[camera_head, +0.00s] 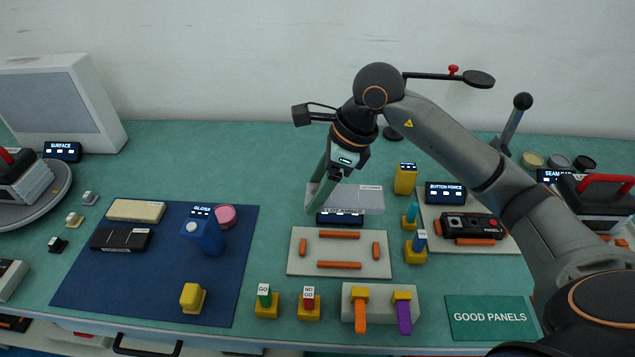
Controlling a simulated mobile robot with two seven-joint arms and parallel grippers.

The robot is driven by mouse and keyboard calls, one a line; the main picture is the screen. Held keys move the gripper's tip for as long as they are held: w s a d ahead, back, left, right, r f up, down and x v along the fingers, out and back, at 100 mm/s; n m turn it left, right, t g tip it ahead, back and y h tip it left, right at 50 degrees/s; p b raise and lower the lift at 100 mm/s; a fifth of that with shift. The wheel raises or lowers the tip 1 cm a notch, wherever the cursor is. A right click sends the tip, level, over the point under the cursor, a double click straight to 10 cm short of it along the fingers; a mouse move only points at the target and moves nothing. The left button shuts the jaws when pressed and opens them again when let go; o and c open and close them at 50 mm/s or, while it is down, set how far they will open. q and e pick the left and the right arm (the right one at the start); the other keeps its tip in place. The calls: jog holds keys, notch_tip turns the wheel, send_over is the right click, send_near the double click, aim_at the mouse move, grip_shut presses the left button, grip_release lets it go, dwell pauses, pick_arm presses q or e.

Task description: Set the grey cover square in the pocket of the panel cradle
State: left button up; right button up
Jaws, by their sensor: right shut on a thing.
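The grey cover (360,200) is a flat light-grey piece with a small label at its upper right edge. My right gripper (318,198) reaches down from above and is shut on the cover's left part. The cover is just behind the panel cradle (300,265), apart from its pocket in the picture; its exact height cannot be told. The cradle is a pale plate with orange blocks along its four sides, and the pocket between them is empty. My left gripper is not in view.
A dark display (340,218) stands behind the cradle, partly below the cover. GO (264,300) and NO GO (309,304) gauges and a grey stand (381,310) are in front. A blue mat (120,285) lies left. A black panel (470,226) is at right, above the GOOD PANELS mat (490,318).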

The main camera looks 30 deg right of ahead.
notch_tip(320, 180, down, 11)
jog(key=b, duration=0.7)
jog(key=shift+f+b, duration=0.2)
jog(key=shift+b, duration=0.15)
jog(key=shift+f+b, duration=0.6)
jog(key=shift+f, duration=0.25)
jog(key=shift+f+b, duration=0.6)
jog(key=shift+f, duration=0.15)
jog(key=shift+f+b, duration=0.4)
jog(key=shift+f, duration=0.05)
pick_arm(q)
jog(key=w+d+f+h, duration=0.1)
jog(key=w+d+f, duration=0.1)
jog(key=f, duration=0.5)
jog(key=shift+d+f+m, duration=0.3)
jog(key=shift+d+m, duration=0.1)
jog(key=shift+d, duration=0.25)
pick_arm(e)
jog(key=shift+f, duration=0.15)
